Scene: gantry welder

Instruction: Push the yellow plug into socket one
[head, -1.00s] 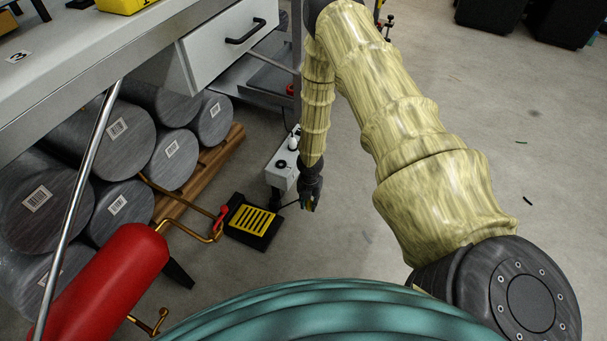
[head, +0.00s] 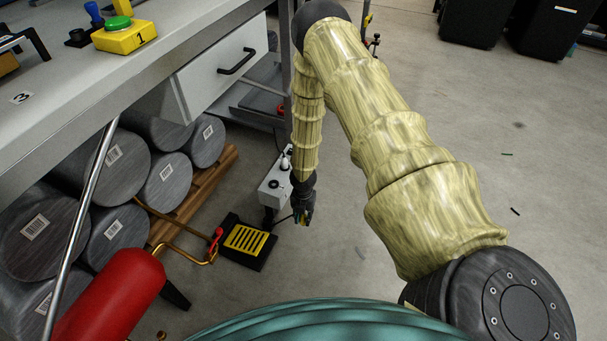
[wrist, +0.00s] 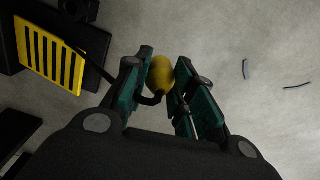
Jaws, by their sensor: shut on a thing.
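The yellow plug (wrist: 161,75) sits between the two green-padded fingers of my gripper (wrist: 163,64) in the wrist view. My gripper is shut on it, and a dark cable curves away from the plug to the left. In the head view my gripper (head: 303,214) hangs low, pointing down above the floor, just right of a white box (head: 272,188) with a dark round fitting on its face. The plug is too small there to make out well. I cannot tell which fitting is socket one.
A black and yellow foot pedal (head: 246,240) lies on the floor left of my gripper. A red cylinder (head: 115,295) and stacked grey rolls (head: 118,165) stand further left. A workbench (head: 150,75) carries a yellow button box (head: 124,38) marked 1. Floor to the right is open.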

